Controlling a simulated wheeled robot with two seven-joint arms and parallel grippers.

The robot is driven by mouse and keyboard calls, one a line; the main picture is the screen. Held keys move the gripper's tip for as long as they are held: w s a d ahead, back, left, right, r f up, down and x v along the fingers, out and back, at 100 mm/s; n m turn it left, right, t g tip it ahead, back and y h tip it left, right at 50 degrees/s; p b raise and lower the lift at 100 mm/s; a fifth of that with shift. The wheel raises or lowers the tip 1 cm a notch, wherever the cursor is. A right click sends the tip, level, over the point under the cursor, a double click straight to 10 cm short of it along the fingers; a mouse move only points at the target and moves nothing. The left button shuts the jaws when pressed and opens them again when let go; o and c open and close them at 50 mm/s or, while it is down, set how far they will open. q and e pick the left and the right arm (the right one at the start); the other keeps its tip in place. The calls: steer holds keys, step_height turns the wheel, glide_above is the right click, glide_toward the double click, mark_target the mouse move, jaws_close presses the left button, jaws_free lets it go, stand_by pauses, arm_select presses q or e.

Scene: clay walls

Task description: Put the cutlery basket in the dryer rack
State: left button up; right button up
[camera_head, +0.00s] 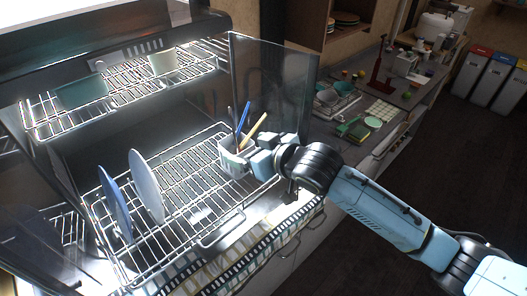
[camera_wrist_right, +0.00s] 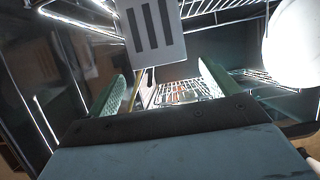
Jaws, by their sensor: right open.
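The cutlery basket (camera_head: 233,161) is whitish and holds a blue and a yellow utensil. It stands roughly upright at the right end of the lower dryer rack (camera_head: 187,190); I cannot tell whether its base touches the wires. In the right wrist view the slotted basket (camera_wrist_right: 153,30) is just beyond the fingers. My right gripper (camera_head: 264,150) is at the basket's right side, and its two green fingers (camera_wrist_right: 168,70) are apart with nothing clearly between them. The basket's right side is partly hidden by the gripper. My left gripper is out of view.
Two plates, one bluish (camera_head: 115,203) and one white (camera_head: 147,186), stand in the rack's left part. The upper shelf holds a cup (camera_head: 162,62) and a green dish (camera_head: 82,92). A dark clear door panel (camera_head: 275,85) stands behind the basket. The rack's middle is clear.

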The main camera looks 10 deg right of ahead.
steer(key=shift+v, duration=2.5)
